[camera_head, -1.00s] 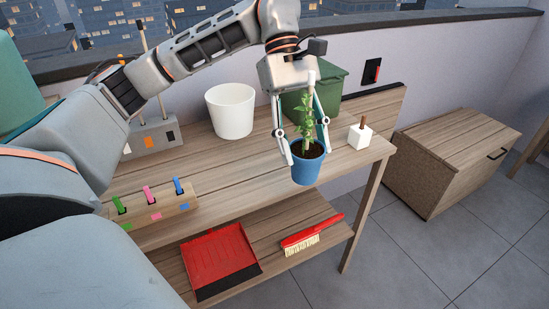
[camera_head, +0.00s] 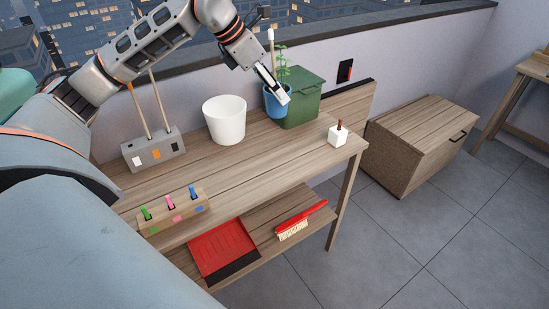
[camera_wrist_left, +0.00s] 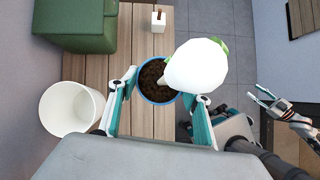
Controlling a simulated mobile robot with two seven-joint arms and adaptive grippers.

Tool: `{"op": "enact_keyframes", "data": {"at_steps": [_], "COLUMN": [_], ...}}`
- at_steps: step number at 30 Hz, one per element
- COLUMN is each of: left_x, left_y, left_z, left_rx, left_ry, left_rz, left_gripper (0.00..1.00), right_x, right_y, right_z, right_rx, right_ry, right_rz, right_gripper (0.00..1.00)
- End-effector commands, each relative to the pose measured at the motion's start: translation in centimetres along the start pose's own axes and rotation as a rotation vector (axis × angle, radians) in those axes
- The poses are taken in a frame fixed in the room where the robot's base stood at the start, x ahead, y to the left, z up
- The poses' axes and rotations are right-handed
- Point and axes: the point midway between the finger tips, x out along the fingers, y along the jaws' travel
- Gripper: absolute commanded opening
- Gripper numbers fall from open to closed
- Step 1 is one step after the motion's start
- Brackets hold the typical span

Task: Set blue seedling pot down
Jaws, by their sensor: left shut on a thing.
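The blue seedling pot (camera_head: 277,104) holds dark soil, a green plant and a stick with a white tip. My left gripper (camera_head: 280,94) is shut on it, with a finger on each side. In the head view the pot is upright in front of the green bin's left side; I cannot tell whether its base touches the wooden table (camera_head: 236,165). In the left wrist view the pot (camera_wrist_left: 160,101) is between the fingers, partly hidden by the white tip. My right gripper (camera_wrist_left: 262,97) is at the right of that view, apart from the table, its fingers spread and empty.
A white pot (camera_head: 225,121) stands left of the blue pot, and the green bin (camera_head: 304,100) is behind it. A white block with a brown peg (camera_head: 338,134) is near the right edge. A grey holder (camera_head: 153,150) and clip rack (camera_head: 174,213) are left. The table's middle is clear.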

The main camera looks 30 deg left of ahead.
Motion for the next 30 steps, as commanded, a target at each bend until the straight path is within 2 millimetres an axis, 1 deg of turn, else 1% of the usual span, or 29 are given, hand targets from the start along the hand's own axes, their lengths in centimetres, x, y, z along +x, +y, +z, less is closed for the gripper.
{"op": "enact_keyframes", "data": {"at_steps": [4, 12, 18, 21, 28, 30], "left_x": [2.7, 8.2, 11.8, 12.8, 13.9, 14.7], "left_y": [0.0, -0.1, -0.1, 0.0, 0.0, 0.0], "left_z": [-1.9, -5.5, -7.7, -8.3, -9.0, -9.6], "left_rx": [-0.005, -0.004, -0.003, -0.002, -0.002, -0.003], "left_ry": [0.008, 0.008, 0.004, 0.002, 0.002, 0.003], "left_rz": [-0.001, -0.003, -0.003, -0.001, 0.000, -0.002], "left_gripper": [0.22, 0.22, 0.22, 0.22, 0.22, 0.22], "right_x": [0.2, 0.5, 0.6, 0.6, 0.7, 0.7], "right_y": [-0.1, -0.3, -0.3, -0.4, -0.4, -0.4], "right_z": [0.7, 1.4, 1.7, 1.7, 1.7, 1.8], "right_rx": [0.001, 0.002, 0.003, 0.003, 0.004, 0.004], "right_ry": [-0.006, -0.010, -0.012, -0.012, -0.012, -0.012], "right_rz": [-0.001, -0.003, -0.003, -0.004, -0.004, -0.004], "right_gripper": [0.40, 0.40, 0.40, 0.40, 0.40, 0.40]}}
